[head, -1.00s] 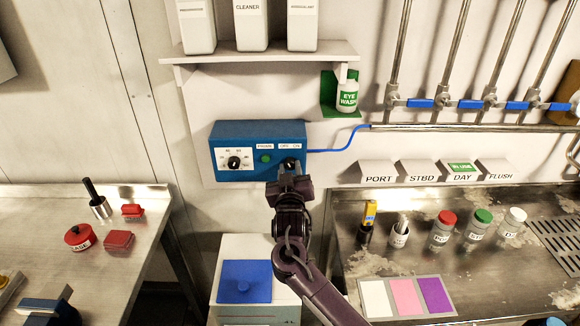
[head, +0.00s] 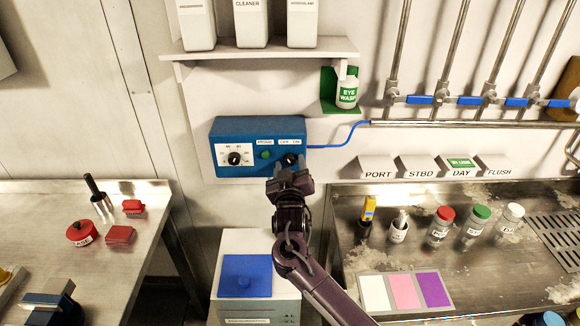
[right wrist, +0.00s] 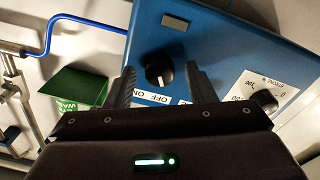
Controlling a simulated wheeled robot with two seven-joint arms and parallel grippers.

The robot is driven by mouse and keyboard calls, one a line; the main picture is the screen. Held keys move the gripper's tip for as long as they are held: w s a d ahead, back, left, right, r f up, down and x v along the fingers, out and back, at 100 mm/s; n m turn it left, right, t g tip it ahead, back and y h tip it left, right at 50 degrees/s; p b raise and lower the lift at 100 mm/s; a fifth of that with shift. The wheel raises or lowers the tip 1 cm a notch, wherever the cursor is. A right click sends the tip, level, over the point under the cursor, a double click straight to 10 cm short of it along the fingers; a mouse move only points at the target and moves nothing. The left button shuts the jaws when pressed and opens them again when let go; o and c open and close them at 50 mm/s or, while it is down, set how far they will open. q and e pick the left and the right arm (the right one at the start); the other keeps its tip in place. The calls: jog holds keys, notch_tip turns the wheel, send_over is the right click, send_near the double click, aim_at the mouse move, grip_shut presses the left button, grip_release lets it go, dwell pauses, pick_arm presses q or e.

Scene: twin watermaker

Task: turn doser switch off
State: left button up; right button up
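The blue doser box (head: 259,147) is on the wall under a shelf. Its black switch knob (head: 290,160) is at the right end of the front, below the OFF and ON labels. My right gripper (head: 289,170) is in front of this knob. In the right wrist view the knob (right wrist: 159,73) shows between the two spread fingers (right wrist: 162,84), with a gap on each side. The gripper is open and holds nothing. The knob's exact setting is hard to read. My left gripper is not in view.
A blue cable (head: 340,145) leaves the box's right side. The eye wash bottle (head: 347,95) stands at upper right.

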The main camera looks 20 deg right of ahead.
jog(key=b+v, duration=0.2)
jog(key=v, duration=0.5)
jog(key=shift+s+a, duration=0.15)
jog(key=shift+s, duration=0.2)
